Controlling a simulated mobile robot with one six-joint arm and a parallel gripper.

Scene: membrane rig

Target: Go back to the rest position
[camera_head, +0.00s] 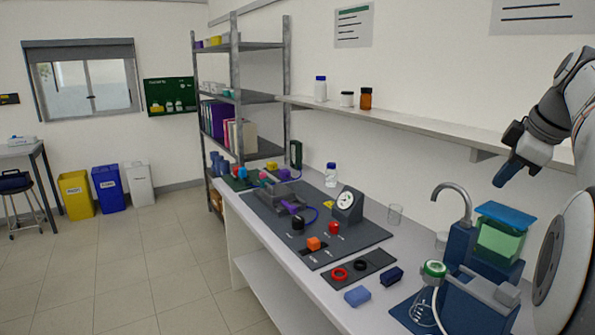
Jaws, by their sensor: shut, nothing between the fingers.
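My gripper (503,174) hangs in the air at the upper right, in front of the wall shelf and above the bench. Its fingers are together and hold nothing. It points down and to the left, clear of every object. The membrane rig stands on a dark grey mat (362,240) on the bench.
A smaller mat with a red ring (340,274) and a black ring (360,265) lies nearer. The wall shelf (420,127) runs behind my gripper.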

